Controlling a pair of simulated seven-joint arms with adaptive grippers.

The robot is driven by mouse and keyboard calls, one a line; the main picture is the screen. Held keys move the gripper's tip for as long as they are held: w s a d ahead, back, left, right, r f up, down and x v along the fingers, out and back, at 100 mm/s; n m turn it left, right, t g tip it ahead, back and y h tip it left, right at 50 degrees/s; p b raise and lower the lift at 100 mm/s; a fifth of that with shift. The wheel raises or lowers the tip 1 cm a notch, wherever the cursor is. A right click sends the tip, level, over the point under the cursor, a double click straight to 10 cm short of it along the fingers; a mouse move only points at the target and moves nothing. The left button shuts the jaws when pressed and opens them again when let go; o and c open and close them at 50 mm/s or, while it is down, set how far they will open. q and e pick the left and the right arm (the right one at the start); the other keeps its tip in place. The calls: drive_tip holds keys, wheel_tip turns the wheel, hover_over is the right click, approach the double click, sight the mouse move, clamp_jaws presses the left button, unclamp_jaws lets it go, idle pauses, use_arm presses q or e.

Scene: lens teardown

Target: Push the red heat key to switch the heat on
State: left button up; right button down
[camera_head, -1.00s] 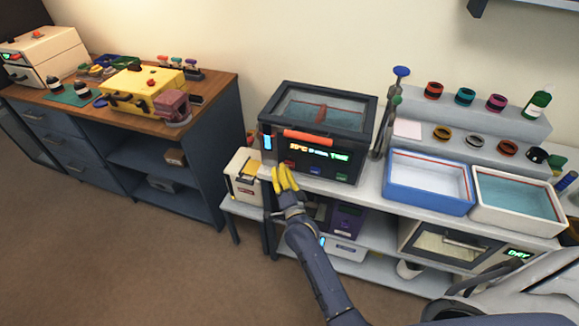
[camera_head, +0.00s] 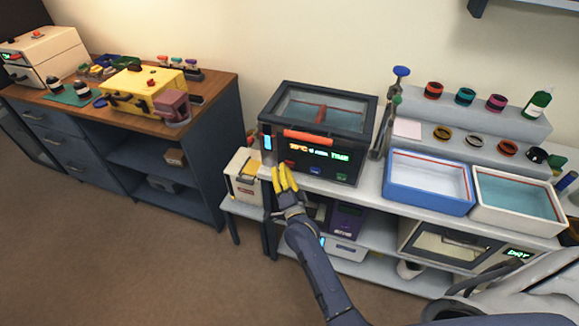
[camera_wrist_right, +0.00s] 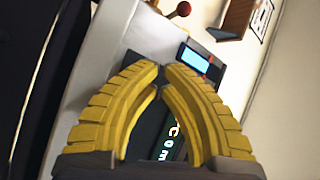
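The dark heated bath (camera_head: 318,118) stands on the white bench, with a lit display (camera_head: 318,151) on its front. A blue key (camera_head: 314,170) and a green key (camera_head: 341,177) show below the display. I cannot make out the red heat key; the spot left of the blue key is partly covered by my fingers. My right gripper (camera_head: 284,178) has its yellow fingers together, pointing up at the lower left of the bath's front. In the right wrist view its fingertips (camera_wrist_right: 161,76) nearly meet, with nothing held. Contact with the panel cannot be told. My left gripper is not in view.
A small white box unit (camera_head: 244,176) stands just left of my right gripper. A blue tray (camera_head: 430,206) and a white tray (camera_head: 480,215) lie right of the bath. A red-orange handle (camera_head: 308,135) sits above the display. The floor at lower left is clear.

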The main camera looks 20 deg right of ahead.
drive_tip(key=shift+w+d, duration=0.25)
drive_tip(key=shift+w, duration=0.15)
idle(0.3)
drive_tip(key=shift+s, duration=0.1)
drive_tip(key=shift+s+a, duration=0.25)
drive_tip(key=shift+s, duration=0.05)
idle(0.3)
drive_tip(key=shift+s+a, duration=0.1)
drive_tip(key=shift+s+a, duration=0.85)
drive_tip(key=shift+s, duration=0.3)
drive_tip(key=shift+s+a, duration=0.85)
drive_tip(key=shift+s, duration=0.3)
